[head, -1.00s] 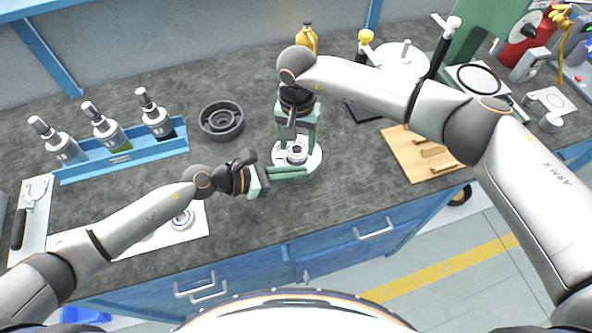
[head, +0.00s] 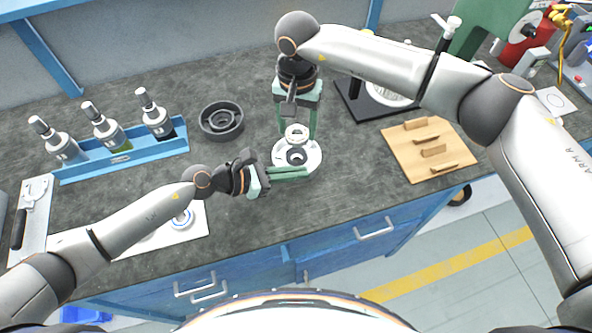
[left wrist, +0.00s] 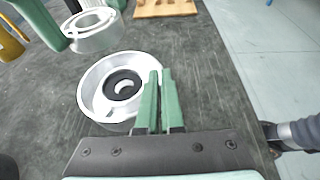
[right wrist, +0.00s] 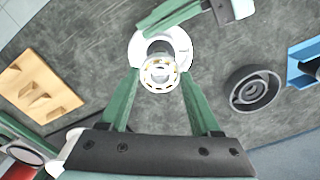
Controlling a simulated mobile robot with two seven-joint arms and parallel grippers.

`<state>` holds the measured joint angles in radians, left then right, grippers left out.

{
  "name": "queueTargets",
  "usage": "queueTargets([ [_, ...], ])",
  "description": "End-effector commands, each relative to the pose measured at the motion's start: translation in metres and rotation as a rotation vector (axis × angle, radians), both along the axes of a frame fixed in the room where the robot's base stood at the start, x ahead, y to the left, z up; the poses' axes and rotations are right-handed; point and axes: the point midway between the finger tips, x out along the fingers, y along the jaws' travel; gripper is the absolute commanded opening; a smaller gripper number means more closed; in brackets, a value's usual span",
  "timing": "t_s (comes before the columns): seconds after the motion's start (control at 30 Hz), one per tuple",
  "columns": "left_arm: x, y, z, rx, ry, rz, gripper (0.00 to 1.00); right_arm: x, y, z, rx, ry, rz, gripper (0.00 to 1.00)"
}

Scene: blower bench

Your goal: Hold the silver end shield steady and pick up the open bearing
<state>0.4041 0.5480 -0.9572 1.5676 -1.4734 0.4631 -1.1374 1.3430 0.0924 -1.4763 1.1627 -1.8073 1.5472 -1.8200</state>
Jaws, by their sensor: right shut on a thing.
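The silver end shield (head: 313,157) lies on the bench with a dark ring at its centre; it also shows in the left wrist view (left wrist: 91,92). My left gripper (head: 305,173) is at its near edge, fingers nearly together on the rim (left wrist: 160,73). The open bearing (head: 297,132) is a pale ring with balls showing in the right wrist view (right wrist: 160,83). My right gripper (right wrist: 160,72) points down, shut on the bearing. It holds the bearing above the end shield, apart from it, as the left wrist view shows (left wrist: 95,40).
A dark round housing (head: 221,120) sits behind and left. A blue rack (head: 122,158) with several bottles stands at left. A white sheet (head: 150,245) lies at front left. Bare bench lies around the end shield.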

Motion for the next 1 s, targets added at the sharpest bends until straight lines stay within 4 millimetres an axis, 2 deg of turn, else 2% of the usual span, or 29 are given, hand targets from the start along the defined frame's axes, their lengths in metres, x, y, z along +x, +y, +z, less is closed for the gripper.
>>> queueTargets([
  [0.03,-0.0034,0.0023,-0.0075,0.012,0.011,-0.004,0.00,0.0003,-0.0001,0.0015,0.001,-0.001,0.000,0.11],
  [0.3,-0.0035,0.0023,-0.0075,0.012,0.011,-0.004,0.00,0.0002,0.0000,0.0024,0.001,-0.001,0.000,0.11],
  [0.33,-0.0036,0.0023,-0.0076,0.012,0.011,-0.004,0.07,0.0002,0.0000,0.0024,0.001,-0.001,0.000,0.11],
  [0.6,-0.0025,0.0024,-0.0066,0.010,0.009,-0.001,0.37,0.0001,0.0002,0.0021,0.001,-0.001,0.001,0.11],
  [0.87,-0.0006,0.0027,-0.0043,0.008,0.005,0.002,0.38,0.0001,0.0003,0.0022,0.001,-0.001,0.001,0.11],
  [1.0,-0.0021,0.0101,-0.0010,0.008,0.003,0.004,0.38,0.0001,0.0003,0.0023,0.001,-0.001,0.001,0.11],
])
